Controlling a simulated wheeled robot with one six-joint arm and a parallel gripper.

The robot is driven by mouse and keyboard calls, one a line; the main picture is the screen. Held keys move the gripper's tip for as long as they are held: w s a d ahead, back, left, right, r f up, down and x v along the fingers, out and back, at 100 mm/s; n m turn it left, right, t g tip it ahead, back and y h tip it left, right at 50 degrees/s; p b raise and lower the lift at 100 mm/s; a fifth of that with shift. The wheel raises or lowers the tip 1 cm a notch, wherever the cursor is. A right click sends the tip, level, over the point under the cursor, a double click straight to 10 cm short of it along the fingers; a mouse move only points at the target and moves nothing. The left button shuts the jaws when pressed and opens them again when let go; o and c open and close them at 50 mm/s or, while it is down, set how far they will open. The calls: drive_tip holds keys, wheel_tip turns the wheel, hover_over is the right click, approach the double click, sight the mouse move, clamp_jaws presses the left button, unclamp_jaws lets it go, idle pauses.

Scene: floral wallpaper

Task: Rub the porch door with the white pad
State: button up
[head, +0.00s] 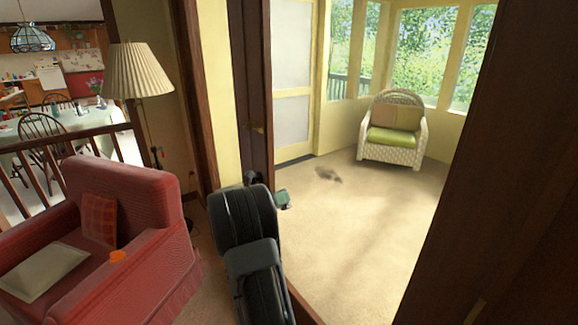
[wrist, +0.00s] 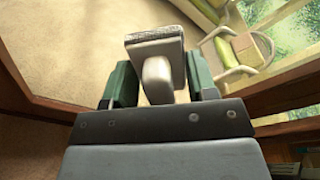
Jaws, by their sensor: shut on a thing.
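The white pad (wrist: 155,50) has a flat grey-speckled face and a pale handle. My gripper (wrist: 160,84) is shut on that handle between its two green fingers. In the head view my gripper (head: 283,199) is at the doorway, low and in front of the porch floor; the pad cannot be made out there. A yellow-framed door with pale panels (head: 292,65) stands on the far side of the porch, well beyond my gripper. A dark brown door or frame edge (head: 254,90) with a handle stands at the opening's left side, nearer to my gripper.
A red armchair (head: 150,225) and a floor lamp (head: 140,72) stand at the left. A wicker chair (head: 393,150) with a green cushion is at the back of the porch. A small dark thing (head: 328,174) lies on the otherwise clear porch floor. Dark wood closes the right side.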

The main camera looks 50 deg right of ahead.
sight(346, 187)
drive_tip(key=shift+h, duration=0.9)
drive_tip(key=shift+s+d+r+p, duration=0.15)
drive_tip(key=shift+s+d+r, duration=0.4)
drive_tip(key=shift+d+r, duration=0.8)
drive_tip(key=shift+s+d+r+p, duration=0.2)
drive_tip(key=shift+s+d+r, duration=0.6)
drive_tip(key=shift+d, duration=0.95)
drive_tip(key=shift+s+d+r+p, duration=0.15)
drive_tip(key=shift+s+d+r, duration=0.2)
drive_tip(key=shift+d+r, duration=1.1)
drive_tip(key=shift+x, duration=1.05)
drive_tip(key=shift+f, duration=0.1)
drive_tip(key=shift+s+a, duration=0.3)
drive_tip(key=shift+s, duration=0.5)
drive_tip(key=shift+s+a, duration=0.35)
drive_tip(key=shift+s, duration=0.45)
drive_tip(key=shift+s+a+b, duration=0.15)
drive_tip(key=shift+s+a, duration=0.35)
drive_tip(key=shift+s, duration=1.2)
drive_tip(key=shift+s+a+b, duration=0.2)
drive_tip(key=shift+s+a, duration=0.35)
drive_tip(key=shift+s, duration=1.2)
drive_tip(key=shift+s+a+b, duration=0.15)
drive_tip(key=shift+s+a, duration=0.35)
drive_tip(key=shift+s, duration=1.2)
drive_tip(key=shift+d, duration=0.1)
